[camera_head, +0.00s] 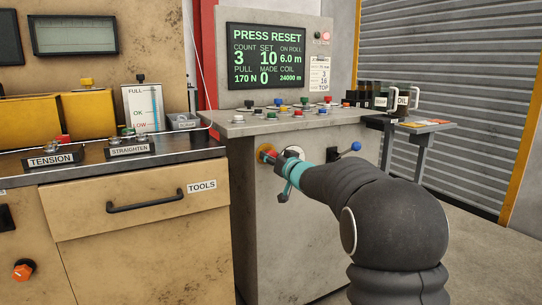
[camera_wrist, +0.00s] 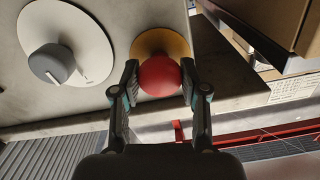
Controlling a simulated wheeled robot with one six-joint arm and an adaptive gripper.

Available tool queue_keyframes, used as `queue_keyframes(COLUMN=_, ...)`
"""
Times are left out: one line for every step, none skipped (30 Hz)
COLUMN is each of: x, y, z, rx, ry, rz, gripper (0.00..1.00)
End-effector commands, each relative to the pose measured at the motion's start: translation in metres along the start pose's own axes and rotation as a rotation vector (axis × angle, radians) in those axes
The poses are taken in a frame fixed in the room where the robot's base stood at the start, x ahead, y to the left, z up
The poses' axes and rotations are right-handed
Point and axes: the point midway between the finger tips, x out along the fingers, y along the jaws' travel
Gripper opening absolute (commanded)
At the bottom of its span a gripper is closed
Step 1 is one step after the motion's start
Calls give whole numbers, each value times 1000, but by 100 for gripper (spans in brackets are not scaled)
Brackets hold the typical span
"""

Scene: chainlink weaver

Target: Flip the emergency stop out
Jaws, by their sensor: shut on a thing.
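The emergency stop is a red mushroom knob (camera_wrist: 159,76) on a yellow round plate (camera_wrist: 161,42), on the front face of the grey console. In the wrist view the two fingers of my gripper (camera_wrist: 159,82) are closed on both sides of the red knob. In the head view the yellow plate (camera_head: 265,152) shows at the console's left front, and my gripper (camera_head: 274,158) reaches it from the right. The knob is mostly hidden there by my gripper.
A grey knob on a white disc (camera_wrist: 64,47) is beside the stop in the wrist view. A blue-balled lever (camera_head: 355,147) sticks out to the right of my arm. The console top carries several coloured buttons (camera_head: 300,106). A screen (camera_head: 266,56) reads PRESS RESET. A TOOLS drawer (camera_head: 145,205) is at left.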

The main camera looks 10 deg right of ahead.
Motion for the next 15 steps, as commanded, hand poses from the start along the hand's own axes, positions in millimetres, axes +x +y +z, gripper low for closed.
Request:
queue_keyframes(x=-3, y=0, z=0, rx=1, ry=-3, rz=1, gripper=0)
queue_keyframes(x=-3, y=0, z=0, rx=1, ry=-3, rz=1, gripper=0)
queue_keyframes(x=-3, y=0, z=2, rx=0, ry=-3, rz=1, gripper=0)
queue_keyframes(x=-3, y=0, z=2, rx=0, ry=-3, rz=1, gripper=0)
queue_keyframes(x=-3, y=0, z=2, rx=0, ry=-3, rz=1, gripper=0)
queue_keyframes(x=-3, y=0, z=2, rx=0, ry=-3, rz=1, gripper=0)
queue_keyframes(x=-3, y=0, z=2, rx=0, ry=-3, rz=1, gripper=0)
queue_keyframes(x=-3, y=0, z=2, rx=0, ry=-4, rz=1, gripper=0)
queue_keyframes(x=-3, y=0, z=2, rx=0, ry=-4, rz=1, gripper=53)
queue_keyframes(x=-3, y=0, z=2, rx=0, ry=-4, rz=1, gripper=61)
queue_keyframes(x=-3, y=0, z=2, rx=0, ry=-3, rz=1, gripper=68)
queue_keyframes(x=-3, y=0, z=2, rx=0, ry=-3, rz=1, gripper=70)
queue_keyframes(x=-3, y=0, z=2, rx=0, ry=-3, rz=1, gripper=70)
queue_keyframes(x=-3, y=0, z=2, rx=0, ry=-3, rz=1, gripper=70)
queue_keyframes(x=-3, y=0, z=2, rx=0, ry=-3, rz=0, gripper=70)
